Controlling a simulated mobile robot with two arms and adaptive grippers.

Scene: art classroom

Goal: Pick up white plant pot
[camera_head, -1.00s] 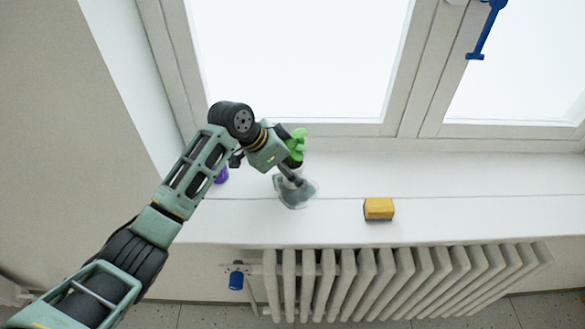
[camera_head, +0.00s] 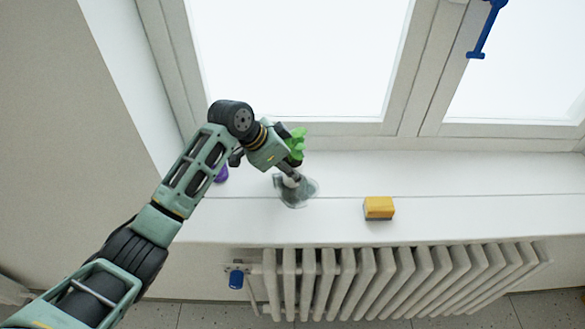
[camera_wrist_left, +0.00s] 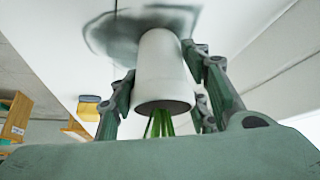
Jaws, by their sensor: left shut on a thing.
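The white plant pot (camera_wrist_left: 163,72) fills the middle of the left wrist view, which shows it upside down with green stems at its rim. My left gripper (camera_wrist_left: 168,85) has a finger on each side of the pot and is shut on it. In the head view, my left gripper (camera_head: 290,172) hides most of the pot; green leaves (camera_head: 297,143) show beside it. A grey, see-through patch (camera_head: 298,197) lies on the sill at the pot's base. I cannot tell whether the pot touches the sill. My right gripper is not in view.
A yellow sponge-like block (camera_head: 378,206) lies on the white windowsill (camera_head: 460,205) to the right. A purple object (camera_head: 221,174) is partly hidden behind my left arm. The window stands behind, a radiator (camera_head: 400,280) below. The sill's right side is clear.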

